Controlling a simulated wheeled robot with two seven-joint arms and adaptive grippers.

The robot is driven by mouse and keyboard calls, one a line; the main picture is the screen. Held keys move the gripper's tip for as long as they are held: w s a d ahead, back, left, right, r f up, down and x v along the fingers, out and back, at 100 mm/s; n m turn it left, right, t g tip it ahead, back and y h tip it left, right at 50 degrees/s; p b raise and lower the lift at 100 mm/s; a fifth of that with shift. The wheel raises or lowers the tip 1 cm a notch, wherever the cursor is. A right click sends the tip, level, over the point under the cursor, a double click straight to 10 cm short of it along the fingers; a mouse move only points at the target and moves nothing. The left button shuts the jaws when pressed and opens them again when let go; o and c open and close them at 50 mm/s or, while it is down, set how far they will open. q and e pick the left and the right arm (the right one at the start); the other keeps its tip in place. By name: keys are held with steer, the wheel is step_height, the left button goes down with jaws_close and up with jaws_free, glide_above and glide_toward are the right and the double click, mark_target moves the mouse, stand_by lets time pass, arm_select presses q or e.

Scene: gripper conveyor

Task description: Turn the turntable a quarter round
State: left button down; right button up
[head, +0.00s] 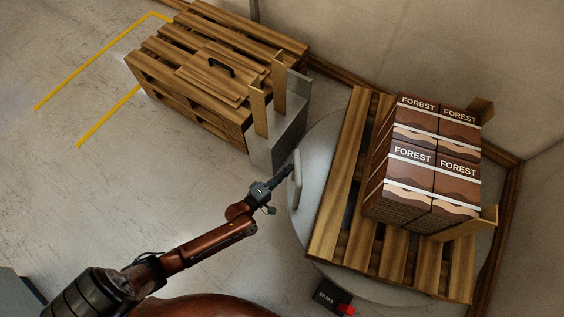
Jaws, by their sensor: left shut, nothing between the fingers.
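The turntable (304,222) is a grey round disc at the right, mostly covered by a wooden pallet (330,233). Several brown boxes marked FOREST (425,160) are stacked on the pallet. A pale upright handle (297,180) stands at the turntable's left edge. My left gripper (288,171) is shut and empty, with its tips close beside the handle on its left. I cannot tell whether they touch it. A black box marked BRAKE (327,296) with a red part lies at the turntable's front edge. My right gripper is not in view.
A stack of wooden pallets (160,75) with a handled wooden lid (212,72) stands at the upper left. A grey metal stand (283,133) with wooden boards is between it and the turntable. Yellow lines (90,68) mark the floor. Open floor lies at the left.

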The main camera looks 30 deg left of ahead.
arm_select(q)
steer(key=shift+w+a, duration=0.3)
steer(key=shift+w, duration=0.05)
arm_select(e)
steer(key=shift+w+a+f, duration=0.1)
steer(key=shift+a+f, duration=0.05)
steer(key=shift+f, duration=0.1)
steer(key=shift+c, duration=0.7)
